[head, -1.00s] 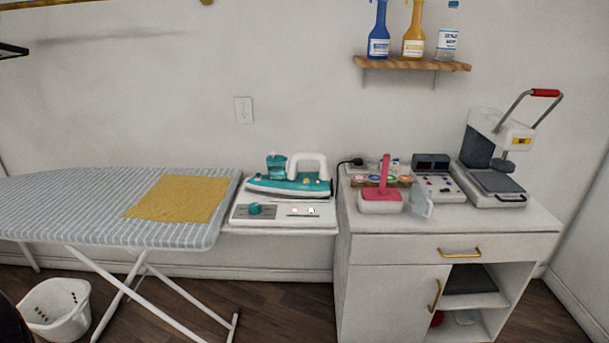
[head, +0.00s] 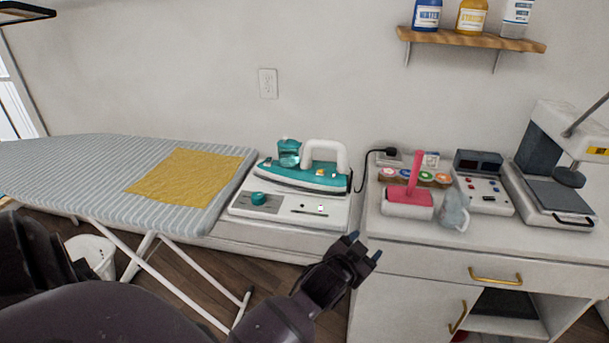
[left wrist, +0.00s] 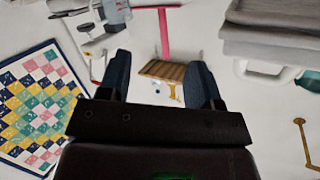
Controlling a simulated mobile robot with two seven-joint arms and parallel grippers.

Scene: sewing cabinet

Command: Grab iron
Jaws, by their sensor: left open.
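The iron (head: 305,178), teal with a white loop handle, rests on its white base (head: 275,208) between the ironing board and the cabinet, in the head view. A black cord runs from its right side up to the back. My left gripper (head: 364,247) is in front of the cabinet, below and to the right of the iron, apart from it. Its two fingers also show in the left wrist view (left wrist: 160,82), spread with nothing held between them. My right gripper is not in view.
The ironing board (head: 90,165) with a yellow cloth (head: 185,177) lies left. On the cabinet are a pink-handled tool (head: 408,203), a control box (head: 483,190) and a heat press (head: 550,190).

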